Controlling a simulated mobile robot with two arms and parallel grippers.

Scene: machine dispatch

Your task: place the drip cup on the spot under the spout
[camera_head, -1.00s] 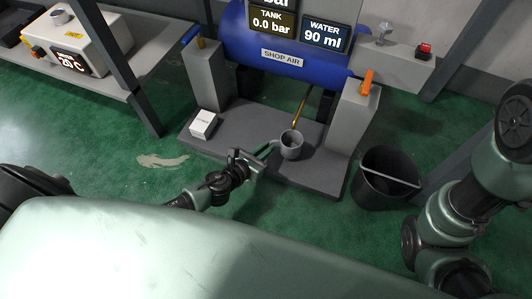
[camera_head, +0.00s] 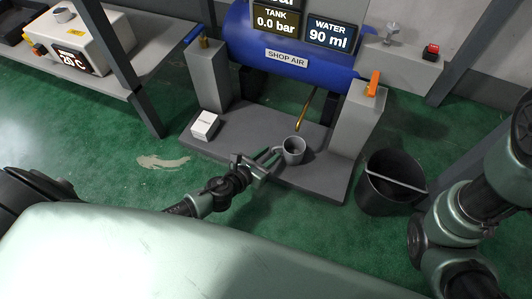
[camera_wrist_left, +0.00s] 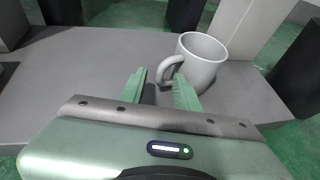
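The drip cup, a grey mug (camera_head: 293,151), stands upright on the grey base plate (camera_head: 310,180) below the tank, close to the lower end of the thin brass spout (camera_head: 303,112). I cannot tell whether it is exactly under the spout; no marked spot shows. My left gripper (camera_head: 273,154) is at the cup's left, handle side. In the left wrist view the cup (camera_wrist_left: 205,62) is ahead, and my left gripper (camera_wrist_left: 158,88) has its two green fingers apart, with the handle just beyond and partly between the tips. My right gripper is out of view; only my right arm shows.
A small white box (camera_head: 205,125) lies on the plate's left. Grey posts with a blue lever (camera_head: 193,35) and an orange lever (camera_head: 373,84) flank the plate. A dark bucket (camera_head: 390,182) stands to the right. The blue tank (camera_head: 290,45) hangs behind.

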